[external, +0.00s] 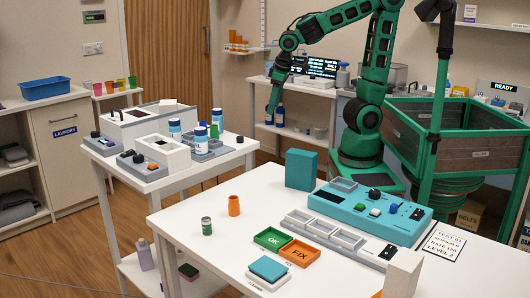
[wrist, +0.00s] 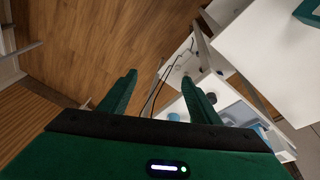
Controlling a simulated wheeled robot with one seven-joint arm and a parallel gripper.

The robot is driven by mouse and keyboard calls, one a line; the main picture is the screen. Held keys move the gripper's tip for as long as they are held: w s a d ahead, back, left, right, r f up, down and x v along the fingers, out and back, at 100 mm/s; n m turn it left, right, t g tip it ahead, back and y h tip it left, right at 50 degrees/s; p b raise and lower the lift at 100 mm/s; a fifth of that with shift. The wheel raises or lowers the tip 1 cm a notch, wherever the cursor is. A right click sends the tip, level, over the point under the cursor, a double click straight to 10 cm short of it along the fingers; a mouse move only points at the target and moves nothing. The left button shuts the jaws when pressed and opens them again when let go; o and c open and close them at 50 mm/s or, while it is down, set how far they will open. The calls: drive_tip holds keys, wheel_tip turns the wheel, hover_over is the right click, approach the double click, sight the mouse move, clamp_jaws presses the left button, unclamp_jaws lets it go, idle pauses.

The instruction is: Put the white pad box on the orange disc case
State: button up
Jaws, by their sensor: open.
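My gripper (external: 272,106) hangs open and empty in the external view, above the floor between the two tables and away from the objects. In the wrist view my gripper (wrist: 159,78) shows two spread fingers with wood floor between and beyond them. A white upright box (external: 403,274) stands at the front right of the near table; I cannot tell for sure that it is the white pad box. A small orange piece (external: 377,294) shows at the bottom edge beside it, mostly cut off. I cannot tell whether it is the orange disc case.
The near white table (external: 185,235) holds an orange FIX tray (external: 300,253), a green OK tray (external: 271,238), a teal panel (external: 370,210), a teal block (external: 300,170) and an orange cup (external: 234,205). The left table (external: 150,184) carries bottles and boxes.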

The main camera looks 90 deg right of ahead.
drive_tip(key=s+d+f+m+g+y, duration=0.1)
drive_tip(key=s+d, duration=0.2)
drive_tip(key=s, duration=0.6)
drive_tip(key=s+d+f+m+g+y, duration=0.1)
drive_tip(key=s+d+f+m, duration=0.1)
drive_tip(key=s, duration=0.7)
drive_tip(key=shift+d, duration=0.4)
drive_tip(key=shift+w+f+g, duration=0.1)
drive_tip(key=shift+g, duration=0.2)
